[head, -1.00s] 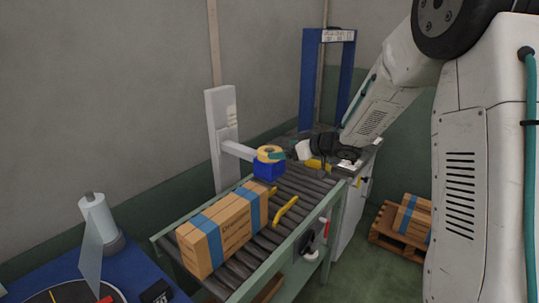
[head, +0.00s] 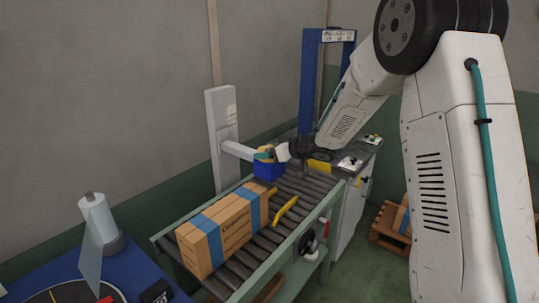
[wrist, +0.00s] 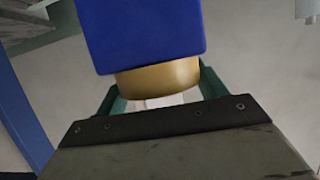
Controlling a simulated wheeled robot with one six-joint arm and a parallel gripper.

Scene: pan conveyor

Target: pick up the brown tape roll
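The brown tape roll (wrist: 160,78) sits on the blue block (wrist: 140,35), which hangs in from the top of the wrist view. In the head view the blue block (head: 268,172) stands by the conveyor's back edge, and the roll is largely covered by my gripper (head: 268,156). In the wrist view the teal fingers of my gripper (wrist: 161,92) are spread, one on each side of the roll. Whether either finger touches the roll cannot be told. The far side of the roll is hidden.
A cardboard box (head: 222,230) with blue tape lies on the roller conveyor (head: 300,190). Yellow guides (head: 285,210) are beside it. A white post (head: 222,140) with a side arm stands behind the blue block. A blue frame (head: 308,85) rises at the back.

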